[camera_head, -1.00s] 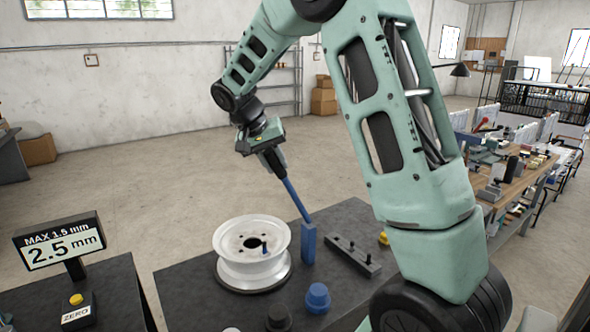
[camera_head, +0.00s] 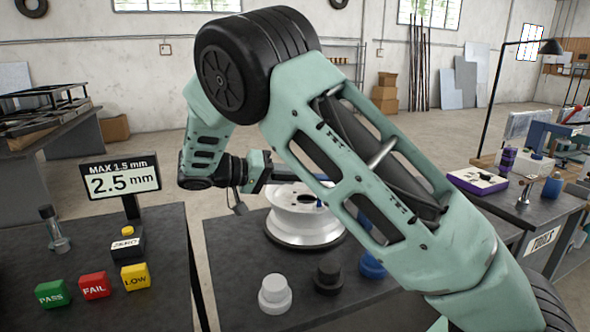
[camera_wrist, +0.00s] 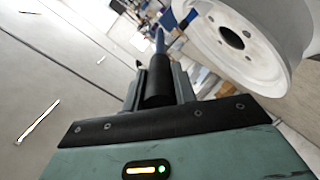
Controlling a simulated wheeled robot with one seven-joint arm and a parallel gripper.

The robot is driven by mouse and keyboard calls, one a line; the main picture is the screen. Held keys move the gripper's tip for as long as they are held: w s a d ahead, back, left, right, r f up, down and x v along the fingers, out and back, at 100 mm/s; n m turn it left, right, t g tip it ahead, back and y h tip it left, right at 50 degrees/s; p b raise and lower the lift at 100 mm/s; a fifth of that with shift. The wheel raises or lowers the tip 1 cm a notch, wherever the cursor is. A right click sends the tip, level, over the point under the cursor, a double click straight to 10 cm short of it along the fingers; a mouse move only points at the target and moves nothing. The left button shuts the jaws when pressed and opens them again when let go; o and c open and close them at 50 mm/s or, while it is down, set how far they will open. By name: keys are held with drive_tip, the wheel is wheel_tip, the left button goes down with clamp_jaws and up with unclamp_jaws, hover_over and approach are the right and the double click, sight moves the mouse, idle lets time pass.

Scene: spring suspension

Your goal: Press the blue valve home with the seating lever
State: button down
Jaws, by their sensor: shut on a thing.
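My gripper (camera_wrist: 158,88) is shut on the black grip of the seating lever (camera_wrist: 160,42), whose blue shaft points away from the jaws in the wrist view. In the head view my gripper (camera_head: 282,178) is level, just above and left of the white wheel rim (camera_head: 300,222). My arm hides most of the lever there. A small blue piece at the rim, seemingly the blue valve (camera_head: 319,203), shows just below my arm. How deep it sits cannot be told. The rim (camera_wrist: 235,55) also shows right of the lever in the wrist view; the valve cannot be made out there.
The gauge display (camera_head: 122,183) reads 2.5 mm, under "MAX 1.5 mm". Green PASS (camera_head: 53,293), red FAIL (camera_head: 95,286) and yellow LOW (camera_head: 135,277) blocks are on the left table. White (camera_head: 275,294), black (camera_head: 328,276) and blue (camera_head: 372,265) caps stand in front of the rim.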

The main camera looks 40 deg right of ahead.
drive_tip(key=shift+a+f+g+h+b, duration=0.15)
drive_tip(key=shift+f+h+b, duration=0.25)
drive_tip(key=shift+f, duration=0.45)
drive_tip(key=shift+a+f+g+h+b, duration=0.15)
drive_tip(key=shift+f+h+b, duration=0.2)
drive_tip(key=shift+f, duration=0.5)
drive_tip(key=c, duration=1.1)
unclamp_jaws()
drive_tip(key=shift+w, duration=0.1)
drive_tip(key=b+v, duration=0.2)
drive_tip(key=v, duration=1.5)
drive_tip(key=shift+a+r, duration=0.1)
drive_tip(key=shift+a, duration=0.05)
